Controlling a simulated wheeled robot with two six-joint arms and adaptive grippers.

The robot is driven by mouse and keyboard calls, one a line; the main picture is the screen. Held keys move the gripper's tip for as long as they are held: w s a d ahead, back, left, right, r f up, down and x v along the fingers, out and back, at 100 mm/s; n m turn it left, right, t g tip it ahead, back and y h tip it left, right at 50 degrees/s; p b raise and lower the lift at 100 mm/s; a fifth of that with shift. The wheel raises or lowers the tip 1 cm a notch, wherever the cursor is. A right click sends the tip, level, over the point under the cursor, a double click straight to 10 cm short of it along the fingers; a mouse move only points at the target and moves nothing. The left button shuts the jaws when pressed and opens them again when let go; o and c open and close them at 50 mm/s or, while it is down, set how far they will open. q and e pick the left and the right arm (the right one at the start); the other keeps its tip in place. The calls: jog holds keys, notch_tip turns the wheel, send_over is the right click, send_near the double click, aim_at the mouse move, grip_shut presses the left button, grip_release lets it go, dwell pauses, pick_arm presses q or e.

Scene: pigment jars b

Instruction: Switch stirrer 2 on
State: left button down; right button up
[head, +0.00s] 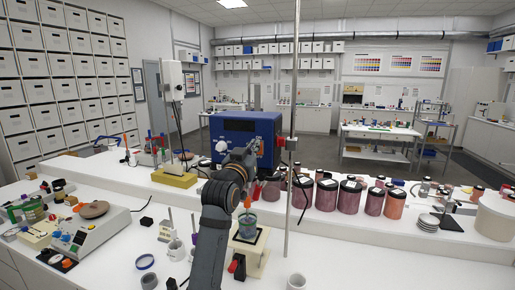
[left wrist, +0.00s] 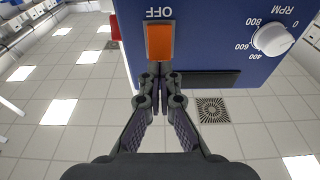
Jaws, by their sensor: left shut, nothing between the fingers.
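A blue stirrer box (head: 245,128) hangs on an upright rod in the head view; no number on it can be read. In the left wrist view its blue panel (left wrist: 215,45) shows upside down, with an orange switch (left wrist: 160,42), the word OFF beside it and a white RPM dial (left wrist: 273,39). My left gripper (left wrist: 158,72) is shut and empty, its tips at the switch's lower edge in that picture. I cannot tell whether they touch it. In the head view the gripper (head: 247,154) is in front of the box, partly hidden by its own wrist. My right gripper is not in view.
A metal rod (head: 295,160) stands just right of the gripper. A beaker (head: 248,225) stands on a cream stand (head: 257,258) below. Several dark red jars (head: 350,196) line the bench to the right. A white stirring hotplate (head: 95,240) sits at left.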

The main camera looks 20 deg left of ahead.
pick_arm(q)
jog(key=shift+w, duration=0.25)
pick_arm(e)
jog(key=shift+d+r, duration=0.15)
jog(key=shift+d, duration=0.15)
pick_arm(q)
jog(key=shift+w, duration=0.2)
jog(key=s+f, duration=0.2)
jog(key=s, duration=1.3)
jog(key=shift+s+a+f, duration=0.2)
jog(key=shift+a, duration=0.05)
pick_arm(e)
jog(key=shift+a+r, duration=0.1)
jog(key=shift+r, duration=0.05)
